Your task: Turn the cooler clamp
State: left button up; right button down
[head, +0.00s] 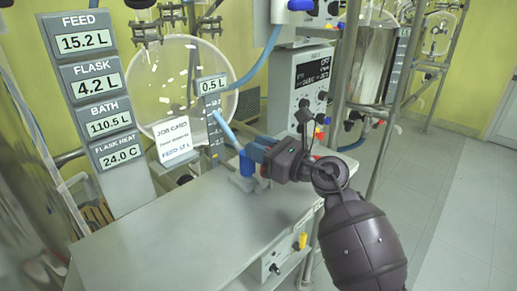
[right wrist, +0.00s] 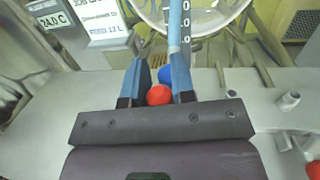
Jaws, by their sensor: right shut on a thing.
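My right gripper (head: 255,153) reaches in from the right, low over the grey table top. In the right wrist view its two blue fingers (right wrist: 160,80) are closed around a small fitting with a red ball end (right wrist: 159,95), which I take to be the cooler clamp. In the head view a blue upright piece (head: 246,163) stands on a pale base beside the fingertips. The fingers hide most of the clamp, so its angle cannot be told. My left gripper is not in view.
The grey table top (head: 175,225) is mostly bare. A round glass vessel (head: 170,85) with a job card (head: 172,137) stands behind it. A light blue tube (head: 224,128) runs down close to the gripper. A control box (head: 300,85) stands behind my arm. Readout panels (head: 85,43) stand at the left.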

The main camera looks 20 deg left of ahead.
jog(key=shift+s+d+f+y+b, duration=0.15)
jog(key=shift+d+f+y+b, duration=0.4)
jog(key=shift+b, duration=0.15)
jog(key=shift+s+d+f+y+b, duration=0.1)
jog(key=shift+d+y+b, duration=0.2)
jog(key=shift+b, duration=0.25)
jog(key=shift+s+d+f+t+y+b, duration=0.1)
jog(key=shift+d+t+y+b, duration=0.1)
jog(key=shift+t+y+b, duration=0.25)
jog(key=shift+s+d+n+y+b, duration=0.25)
jog(key=shift+d+y+b, duration=0.3)
jog(key=shift+b, duration=0.6)
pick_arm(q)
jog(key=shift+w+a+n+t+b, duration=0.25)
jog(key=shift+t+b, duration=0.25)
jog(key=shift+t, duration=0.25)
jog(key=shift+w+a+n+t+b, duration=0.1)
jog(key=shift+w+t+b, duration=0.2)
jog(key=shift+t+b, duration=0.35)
pick_arm(e)
jog(key=shift+s+d+r+n+y, duration=0.15)
jog(key=shift+s+d+n+y, duration=0.1)
jog(key=shift+d+y, duration=0.3)
jog(key=shift+s+d+r+n+y, duration=0.2)
jog(key=shift+d+y, duration=0.1)
jog(key=shift+y, duration=0.4)
jog(key=c, duration=0.9)
grip_release()
jog(key=shift+c, duration=0.2)
